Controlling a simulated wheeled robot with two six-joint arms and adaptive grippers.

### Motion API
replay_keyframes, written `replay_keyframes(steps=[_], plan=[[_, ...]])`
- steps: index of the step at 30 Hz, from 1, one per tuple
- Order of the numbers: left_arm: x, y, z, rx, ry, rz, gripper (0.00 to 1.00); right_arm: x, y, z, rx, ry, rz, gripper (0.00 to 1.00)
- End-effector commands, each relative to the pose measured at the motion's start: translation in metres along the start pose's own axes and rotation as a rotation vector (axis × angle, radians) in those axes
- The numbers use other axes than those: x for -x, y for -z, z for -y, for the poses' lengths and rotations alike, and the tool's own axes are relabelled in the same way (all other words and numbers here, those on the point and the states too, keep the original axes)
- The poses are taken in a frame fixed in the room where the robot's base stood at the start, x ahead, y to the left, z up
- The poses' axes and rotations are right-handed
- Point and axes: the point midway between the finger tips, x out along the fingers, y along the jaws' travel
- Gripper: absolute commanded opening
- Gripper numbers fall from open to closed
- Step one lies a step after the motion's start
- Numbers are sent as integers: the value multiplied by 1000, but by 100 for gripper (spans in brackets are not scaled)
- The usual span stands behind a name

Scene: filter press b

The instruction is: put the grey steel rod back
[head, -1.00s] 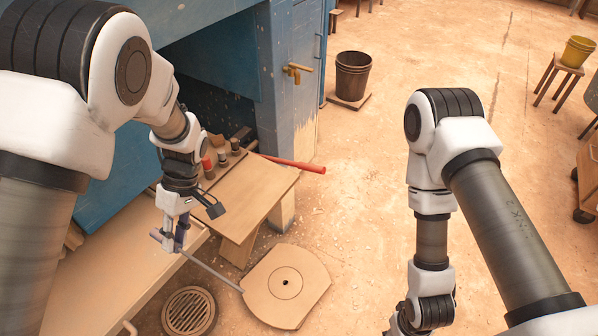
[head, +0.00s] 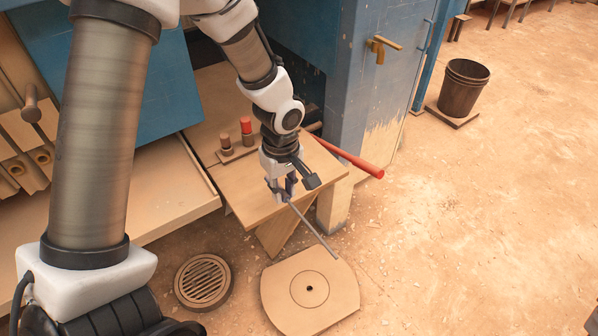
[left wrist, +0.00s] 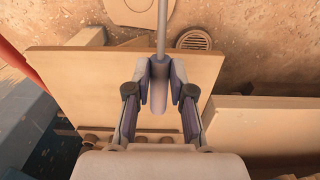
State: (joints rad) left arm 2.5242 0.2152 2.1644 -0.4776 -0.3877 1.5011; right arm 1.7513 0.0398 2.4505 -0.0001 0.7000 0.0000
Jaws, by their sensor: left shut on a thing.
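The grey steel rod (head: 315,230) is thin and straight. My left gripper (head: 284,192) is shut on it near one end, above the front part of a small wooden table (head: 245,202). The rod slants down and right in the head view, and its free end overlaps the edge of a round-holed floor plate (head: 281,290); I cannot tell its height there. In the left wrist view the rod (left wrist: 161,32) runs away from between the fingers (left wrist: 160,80), with the tabletop (left wrist: 75,90) beyond them. My right gripper is not in view.
A red bar (head: 350,158) sticks out past the table beside the blue cabinet (head: 370,95). A round floor grate (head: 203,281) lies left of the plate. A brown bucket (head: 463,88) stands far right; the floor between is clear.

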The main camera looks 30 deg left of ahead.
Motion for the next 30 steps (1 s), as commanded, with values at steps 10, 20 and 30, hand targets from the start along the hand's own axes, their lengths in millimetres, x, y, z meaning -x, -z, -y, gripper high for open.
replay_keyframes(steps=[10,20,30], plan=[[-8,50,-77,-1,1,-2,0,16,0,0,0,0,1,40],[-45,52,-79,-2,1,0,0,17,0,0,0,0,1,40],[-48,52,-79,-2,1,-1,40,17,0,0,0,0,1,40]])
